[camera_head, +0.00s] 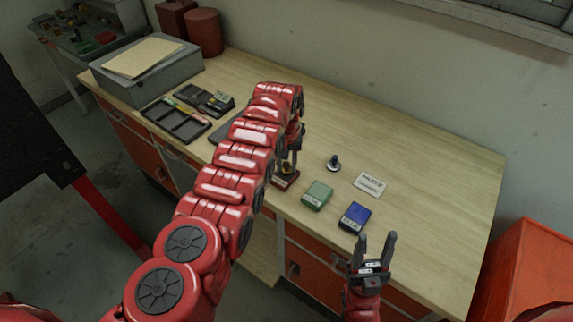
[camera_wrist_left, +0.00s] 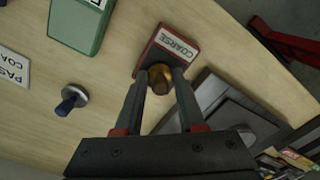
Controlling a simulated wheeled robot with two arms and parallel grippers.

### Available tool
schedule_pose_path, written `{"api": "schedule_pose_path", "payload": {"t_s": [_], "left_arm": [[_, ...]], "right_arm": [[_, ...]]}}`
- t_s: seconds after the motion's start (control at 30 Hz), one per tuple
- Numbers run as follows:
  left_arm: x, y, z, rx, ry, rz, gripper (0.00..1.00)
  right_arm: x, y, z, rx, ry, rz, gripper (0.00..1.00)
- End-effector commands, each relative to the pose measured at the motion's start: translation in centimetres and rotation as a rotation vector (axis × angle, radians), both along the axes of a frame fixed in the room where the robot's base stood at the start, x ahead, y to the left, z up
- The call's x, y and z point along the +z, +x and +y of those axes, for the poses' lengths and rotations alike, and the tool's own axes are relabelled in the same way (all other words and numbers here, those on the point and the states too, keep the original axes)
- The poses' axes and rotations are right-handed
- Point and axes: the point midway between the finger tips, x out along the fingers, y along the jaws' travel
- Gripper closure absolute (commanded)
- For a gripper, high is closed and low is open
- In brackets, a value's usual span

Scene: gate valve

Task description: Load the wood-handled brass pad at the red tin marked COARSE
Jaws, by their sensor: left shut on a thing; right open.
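The wood-handled brass pad (camera_head: 287,168) is in my left gripper (camera_head: 287,160), over the red tin (camera_head: 284,182). In the left wrist view the pad's brown handle (camera_wrist_left: 160,86) is between the fingertips of my left gripper (camera_wrist_left: 160,78). The red tin (camera_wrist_left: 168,46) shows its white COARSE label there, just past the pad. I cannot tell whether pad and tin touch, as the pad hides part of the tin's near edge. My right gripper (camera_head: 375,250) is open and empty by the bench's front edge.
A green tin (camera_head: 317,194) and a blue tin (camera_head: 354,216) stand right of the red tin. A dark-handled pad (camera_head: 333,162) and a white card (camera_head: 369,184) lie behind them. A black tray (camera_head: 178,118) and grey box (camera_head: 148,75) are left. The bench's right end is clear.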

Motion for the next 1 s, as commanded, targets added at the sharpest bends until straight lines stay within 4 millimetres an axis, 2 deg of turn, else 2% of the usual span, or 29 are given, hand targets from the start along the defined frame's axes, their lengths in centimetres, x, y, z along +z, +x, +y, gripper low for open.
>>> {"api": "schedule_pose_path", "payload": {"t_s": [0.27, 0.8, 1.0], "left_arm": [[0.2, -0.1, 0.0, 0.000, 0.001, 0.003, 1.00], [4.9, -0.1, 0.0, 0.000, 0.000, 0.002, 1.00], [6.5, 0.0, 0.0, 0.000, 0.000, 0.000, 1.00]], "right_arm": [[0.3, 0.0, 0.0, 0.000, 0.000, 0.000, 0.50], [4.1, 0.0, 0.0, 0.000, 0.000, 0.000, 0.50], [4.7, 0.0, 0.0, 0.000, 0.000, 0.000, 0.50]]}}
